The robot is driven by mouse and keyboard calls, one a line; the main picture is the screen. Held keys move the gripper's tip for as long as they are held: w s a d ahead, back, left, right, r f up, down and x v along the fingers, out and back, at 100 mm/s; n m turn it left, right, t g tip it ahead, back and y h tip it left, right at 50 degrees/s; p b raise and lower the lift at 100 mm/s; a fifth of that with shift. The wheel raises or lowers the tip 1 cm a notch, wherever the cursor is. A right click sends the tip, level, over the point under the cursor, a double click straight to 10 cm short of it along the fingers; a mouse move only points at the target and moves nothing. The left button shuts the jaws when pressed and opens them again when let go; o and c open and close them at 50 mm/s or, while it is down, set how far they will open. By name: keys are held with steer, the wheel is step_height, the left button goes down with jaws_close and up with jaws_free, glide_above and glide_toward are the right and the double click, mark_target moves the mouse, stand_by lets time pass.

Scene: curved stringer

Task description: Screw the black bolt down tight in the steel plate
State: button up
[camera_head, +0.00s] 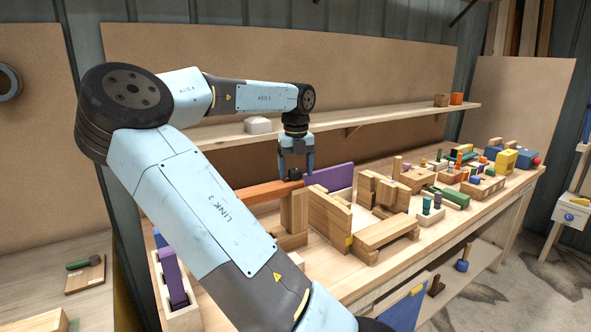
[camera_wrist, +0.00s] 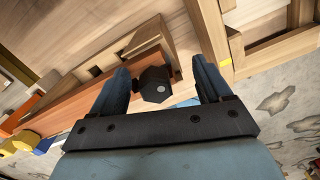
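The black bolt (camera_wrist: 155,86) shows its hexagonal head with a pale dot in the wrist view. In the head view it is a small dark knob (camera_head: 295,174) at the right end of a reddish-brown bar (camera_head: 262,191). My gripper (camera_head: 296,168) points down over the bolt. In the wrist view my gripper (camera_wrist: 160,65) is open, one finger on each side of the head, with a visible gap on both sides, wider on the right. I cannot make out a clearly steel plate. The bolt's shank and how far it sits in are hidden.
Upright wooden blocks (camera_head: 294,211) stand under the bar's end. A wooden board (camera_head: 330,222) and a purple panel (camera_head: 330,178) stand close on the right. A shelf (camera_head: 375,119) runs behind. Several blocks and pegs fill the bench's right half.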

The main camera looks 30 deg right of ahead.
steer(key=shift+o, duration=0.2)
steer(key=shift+s+a+f+g, duration=0.2)
steer(key=shift+a+f, duration=0.1)
steer(key=shift+f, duration=0.3)
steer(key=shift+s+a+f+g, duration=0.2)
steer(key=shift+a+f, duration=0.1)
steer(key=shift+f, duration=0.25)
steer(key=shift+r, duration=0.1)
steer(key=shift+w+r+y, duration=0.15)
steer(key=shift+r+y, duration=0.1)
steer(key=shift+y, duration=0.05)
steer(key=shift+t, duration=0.3)
steer(key=r, duration=1.3)
steer(key=shift+w+d+r, duration=0.1)
steer(key=shift+d+r, duration=0.15)
steer(key=shift+d, duration=0.15)
steer(key=shift+c, duration=0.2)
